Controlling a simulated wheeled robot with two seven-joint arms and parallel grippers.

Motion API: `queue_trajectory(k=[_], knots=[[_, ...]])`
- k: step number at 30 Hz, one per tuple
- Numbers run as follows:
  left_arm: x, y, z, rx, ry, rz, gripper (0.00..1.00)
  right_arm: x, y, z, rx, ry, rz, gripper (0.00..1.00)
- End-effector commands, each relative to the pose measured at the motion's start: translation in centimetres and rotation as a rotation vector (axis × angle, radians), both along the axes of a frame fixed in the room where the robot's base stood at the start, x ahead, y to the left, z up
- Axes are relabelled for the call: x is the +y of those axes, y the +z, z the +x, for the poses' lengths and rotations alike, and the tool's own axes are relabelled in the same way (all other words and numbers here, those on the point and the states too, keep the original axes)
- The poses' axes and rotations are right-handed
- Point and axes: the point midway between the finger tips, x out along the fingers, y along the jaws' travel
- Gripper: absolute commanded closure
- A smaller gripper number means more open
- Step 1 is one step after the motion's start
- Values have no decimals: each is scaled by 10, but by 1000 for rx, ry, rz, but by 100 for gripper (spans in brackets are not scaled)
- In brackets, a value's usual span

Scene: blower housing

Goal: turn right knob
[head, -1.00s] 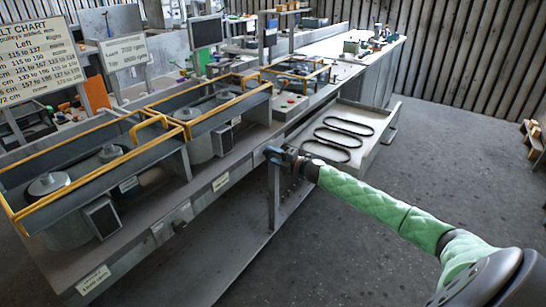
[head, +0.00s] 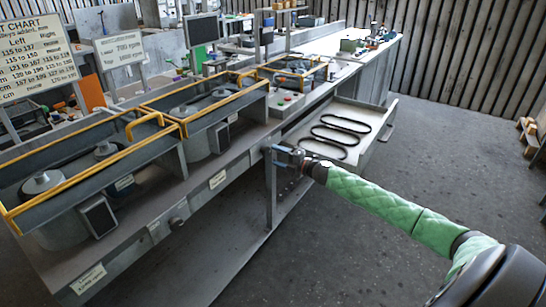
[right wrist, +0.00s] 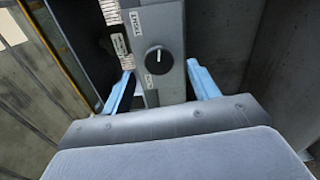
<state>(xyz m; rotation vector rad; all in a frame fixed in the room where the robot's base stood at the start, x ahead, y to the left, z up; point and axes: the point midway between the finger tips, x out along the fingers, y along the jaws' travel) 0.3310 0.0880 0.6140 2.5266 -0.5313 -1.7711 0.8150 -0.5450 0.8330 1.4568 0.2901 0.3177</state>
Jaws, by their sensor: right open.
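A black round knob (right wrist: 158,60) with a white pointer line sits on a grey panel in the right wrist view. The line points upward, and small labels are on the panel. My right gripper (right wrist: 162,84) is open, its two blue fingers on either side of the panel, below the knob in the picture; no hold on the knob shows. In the head view my right gripper (head: 275,156) is at the bench's front edge, by a support post, and the knob there is hidden or too small to tell. Another knob (head: 178,222) is on the bench front farther left. My left gripper is not in view.
Yellow-railed housings (head: 160,122) stand on the long bench. A tray with several black belts (head: 340,130) is right of my right gripper. A belt chart (head: 36,58) stands at the left.

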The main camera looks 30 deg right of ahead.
Motion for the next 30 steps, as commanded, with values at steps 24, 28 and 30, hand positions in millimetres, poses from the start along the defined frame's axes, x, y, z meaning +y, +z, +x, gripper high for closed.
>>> queue_trajectory(k=[24,28,30], knots=[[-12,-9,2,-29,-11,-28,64,-14,0,-34,0,1,0,40],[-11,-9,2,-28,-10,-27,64,-14,0,-34,0,1,0,40],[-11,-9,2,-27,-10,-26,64,-14,0,-34,0,1,0,40]])
